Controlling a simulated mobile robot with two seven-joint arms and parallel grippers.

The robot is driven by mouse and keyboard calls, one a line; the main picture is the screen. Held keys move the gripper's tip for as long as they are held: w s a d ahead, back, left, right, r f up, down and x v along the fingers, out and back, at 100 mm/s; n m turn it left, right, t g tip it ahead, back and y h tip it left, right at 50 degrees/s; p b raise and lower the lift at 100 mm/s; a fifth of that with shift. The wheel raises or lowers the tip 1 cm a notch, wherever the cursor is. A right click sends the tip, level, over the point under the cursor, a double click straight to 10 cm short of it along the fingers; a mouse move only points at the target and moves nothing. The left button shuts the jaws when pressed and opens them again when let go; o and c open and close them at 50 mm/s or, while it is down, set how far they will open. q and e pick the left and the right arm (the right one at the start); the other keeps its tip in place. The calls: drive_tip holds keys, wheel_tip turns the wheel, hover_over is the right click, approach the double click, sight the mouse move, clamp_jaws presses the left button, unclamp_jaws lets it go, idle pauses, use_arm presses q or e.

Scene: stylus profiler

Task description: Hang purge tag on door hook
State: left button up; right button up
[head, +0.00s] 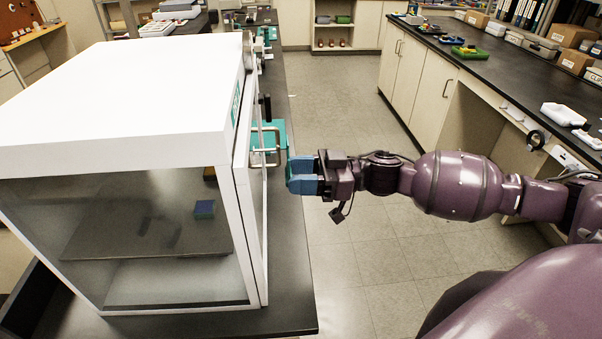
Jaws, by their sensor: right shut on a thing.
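My right gripper (296,177) reaches in from the right, with its blue fingers closed on a thin teal piece, which looks like the purge tag (289,160). Most of the tag is hidden by the fingers. The white cabinet's door (251,200) is on its right side, with a pale bar handle (278,146) just left of and above my fingertips. A small black fitting (265,107) stands out from the door above the handle; I cannot tell if it is the hook. The tag appears apart from the door. My left gripper is out of view.
The white cabinet (120,85) with a glass front fills the left, on a dark bench (290,290). A small blue block (204,208) shows behind the glass. Teal material lies behind the handle. The floor aisle (335,110) is clear; another bench (500,75) stands right.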

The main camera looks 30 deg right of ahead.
drive_tip(key=shift+x, duration=1.85)
drive_tip(key=shift+f, duration=0.1)
drive_tip(key=shift+f, duration=0.45)
drive_tip(key=o, duration=1.3)
drive_tip(key=shift+o, duration=0.2)
drive_tip(key=shift+c, duration=0.3)
drive_tip(key=shift+d, duration=0.1)
